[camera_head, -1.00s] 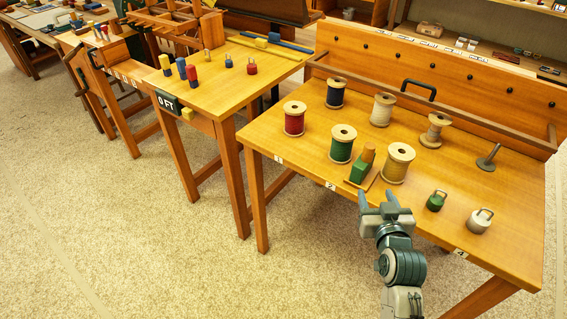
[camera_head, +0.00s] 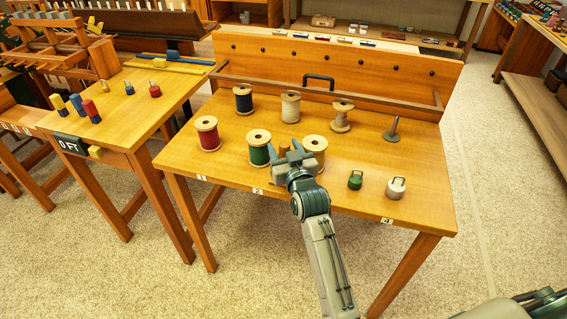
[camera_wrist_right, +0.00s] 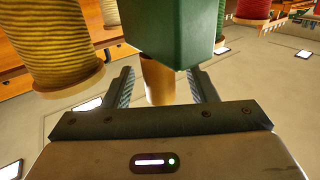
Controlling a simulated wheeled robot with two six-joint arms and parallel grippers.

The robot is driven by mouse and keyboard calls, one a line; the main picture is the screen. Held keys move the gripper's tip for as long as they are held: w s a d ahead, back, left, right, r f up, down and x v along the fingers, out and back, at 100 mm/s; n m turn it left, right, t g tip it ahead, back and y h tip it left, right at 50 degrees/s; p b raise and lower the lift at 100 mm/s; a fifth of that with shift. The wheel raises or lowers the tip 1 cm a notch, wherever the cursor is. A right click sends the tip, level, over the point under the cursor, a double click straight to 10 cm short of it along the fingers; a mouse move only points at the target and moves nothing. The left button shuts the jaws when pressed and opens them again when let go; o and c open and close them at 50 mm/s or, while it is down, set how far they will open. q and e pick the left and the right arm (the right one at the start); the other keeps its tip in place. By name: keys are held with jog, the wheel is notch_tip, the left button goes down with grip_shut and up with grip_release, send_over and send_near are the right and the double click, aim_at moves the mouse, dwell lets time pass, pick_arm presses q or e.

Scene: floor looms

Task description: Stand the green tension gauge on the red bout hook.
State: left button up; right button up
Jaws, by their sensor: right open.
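The likely green tension gauge, a green block (camera_wrist_right: 175,35) with a wooden cylinder (camera_wrist_right: 158,80), appears in the right wrist view. In the head view it stands near the table's front edge and is mostly hidden behind my right gripper (camera_head: 289,158). That gripper is open; its fingers appear on either side of the cylinder in the wrist view, and contact cannot be told. On the left table, a small red piece with a loop (camera_head: 155,91) is probably the red bout hook. It stands upright beside a blue looped piece (camera_head: 129,88). My left gripper is not in view.
A green spool (camera_head: 259,149) and a tan spool (camera_head: 314,150) stand close on either side of my right gripper. A red spool (camera_head: 208,134) is farther left. Small green (camera_head: 355,181) and pale (camera_head: 396,188) looped weights stand to the right. A gap separates the two tables.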

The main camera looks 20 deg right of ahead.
jog(key=shift+w, duration=1.1)
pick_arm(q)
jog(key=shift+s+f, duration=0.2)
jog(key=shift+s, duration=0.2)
pick_arm(e)
jog(key=shift+s, duration=0.1)
jog(key=shift+c, duration=0.2)
grip_shut()
